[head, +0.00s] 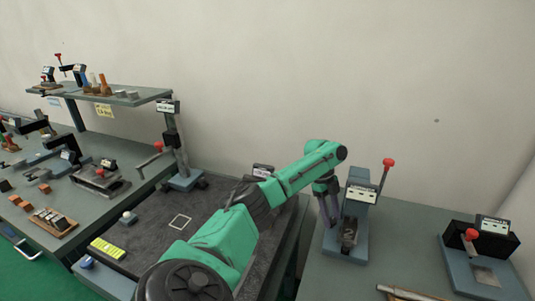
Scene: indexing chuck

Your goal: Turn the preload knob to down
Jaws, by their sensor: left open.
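My left arm reaches across the middle of the head view. My left gripper (331,220) is open and points down at the left side of a grey-blue fixture (345,243) on the right bench. The fixture has a white label (362,194) and a lever with a red ball end (388,163) on its right. A small metal part sits low in its front. I cannot tell which part is the preload knob, and the gripper and arm may hide it. Whether the fingers touch the fixture is too small to tell. My right gripper is out of view.
Another fixture (490,255) with a red knob (471,234) stands at the right. A metal rod (405,293) lies at the front of the right bench. A dark mat (160,225) and a post stand (184,177) are left of my arm. The left bench is crowded.

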